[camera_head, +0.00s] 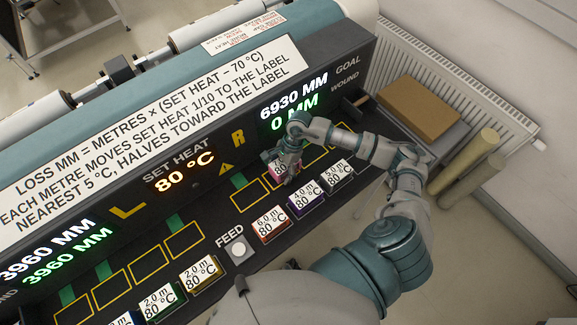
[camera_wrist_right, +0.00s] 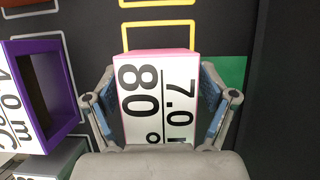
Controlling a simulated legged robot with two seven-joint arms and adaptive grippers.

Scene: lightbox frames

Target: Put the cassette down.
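A pink cassette (camera_head: 277,171) with a white label reading 7.0 m, 80 °C is in my right gripper (camera_head: 288,166). In the right wrist view, the fingers flank the pink cassette (camera_wrist_right: 155,95) on both sides, label toward the camera. A yellow slot outline (camera_wrist_right: 158,38) shows just beyond it. In the head view it is over the right-hand row of yellow outlines (camera_head: 249,196) on the dark console; whether it touches the surface I cannot tell. My left gripper is not in view.
Red (camera_head: 271,224), purple (camera_head: 305,200) and grey (camera_head: 338,174) cassettes stand in front of the right row. A FEED button (camera_head: 238,250) and green and yellow cassettes (camera_head: 202,272) are further left. The display reads SET HEAT 80 °C (camera_head: 178,172); goal 6930 MM, wound 0 MM.

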